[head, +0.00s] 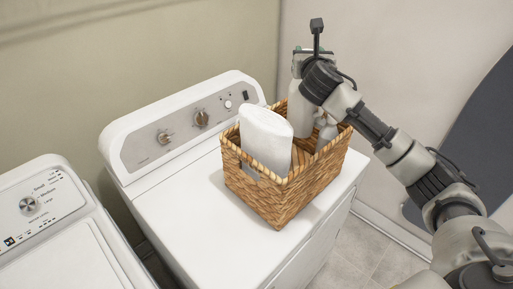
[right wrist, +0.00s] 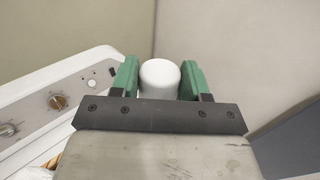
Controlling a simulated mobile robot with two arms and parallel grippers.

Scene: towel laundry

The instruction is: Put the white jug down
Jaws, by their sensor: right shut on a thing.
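My right gripper (head: 303,55) is over the back of the wicker basket (head: 268,203). In the right wrist view its green fingers (right wrist: 160,80) are shut on the white round top of the white jug (right wrist: 160,77). In the head view the jug (head: 299,108) hangs upright below the gripper, at the back of the basket. Its lower part is hidden by the basket's contents, so I cannot tell whether it touches the basket floor. My left gripper is not in view.
The basket stands on a white machine (head: 180,207) with a knobbed panel. In it are a large white rounded item (head: 265,139) and a smaller white bottle (head: 326,132). The machine top left of the basket is clear. A second white machine (head: 60,240) stands at left.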

